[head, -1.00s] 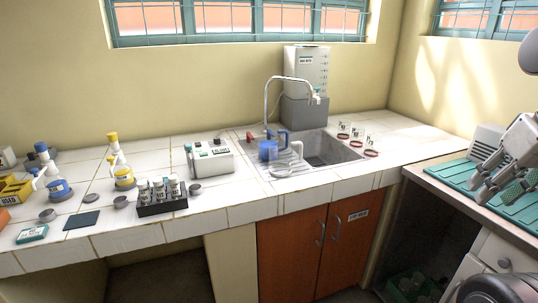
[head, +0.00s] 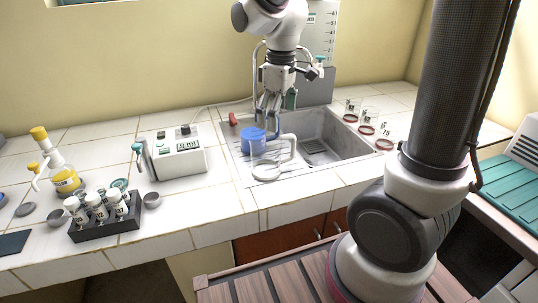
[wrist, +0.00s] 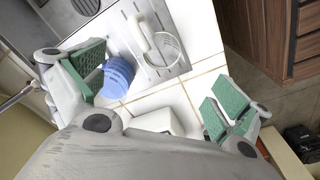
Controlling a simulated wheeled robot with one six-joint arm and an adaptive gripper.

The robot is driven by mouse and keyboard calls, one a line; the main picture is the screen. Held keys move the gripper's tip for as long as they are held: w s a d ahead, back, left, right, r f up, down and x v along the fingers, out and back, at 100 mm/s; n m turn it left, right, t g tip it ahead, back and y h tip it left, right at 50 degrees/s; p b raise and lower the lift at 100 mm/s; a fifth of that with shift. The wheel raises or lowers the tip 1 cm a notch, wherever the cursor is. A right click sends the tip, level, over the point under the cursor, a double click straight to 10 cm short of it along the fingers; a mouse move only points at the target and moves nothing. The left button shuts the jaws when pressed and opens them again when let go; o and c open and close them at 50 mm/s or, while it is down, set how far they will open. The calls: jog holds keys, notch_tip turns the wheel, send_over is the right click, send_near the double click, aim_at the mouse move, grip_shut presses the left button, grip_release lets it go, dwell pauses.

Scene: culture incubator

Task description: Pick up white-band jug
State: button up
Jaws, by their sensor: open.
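The white-band jug (head: 285,150) is a clear jug with a white curved handle, on the drainboard left of the sink basin. In the wrist view, its white handle and round rim (wrist: 166,50) show from above, ahead of the gap between my fingers. A blue jug (head: 252,138) stands just behind it in the head view. In the wrist view, the blue jug (wrist: 118,76) is close to my left finger's green pad. My gripper (head: 272,112) hangs over the sink area, open and empty. In the wrist view, my gripper (wrist: 158,92) has its green pads wide apart.
A white instrument box (head: 178,152) stands left of the sink, with a vial rack (head: 105,222) nearer. The tap and a grey block (head: 316,86) are behind my gripper. Several red-based glasses (head: 367,129) stand right of the basin. The counter's front tiles (head: 230,225) are clear.

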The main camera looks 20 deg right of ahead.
aim_at(263, 148)
jog(key=shift+n+g, duration=0.3)
jog(key=shift+n, duration=0.5)
jog(key=a+f, duration=0.1)
jog(key=f, duration=0.2)
jog(key=w+a+f, duration=0.1)
jog(key=f, duration=0.3)
jog(key=w+a+f, duration=0.1)
jog(key=f, duration=0.2)
jog(key=shift+a+f, duration=0.15)
jog(key=shift+f, duration=0.25)
jog(key=c, duration=1.1)
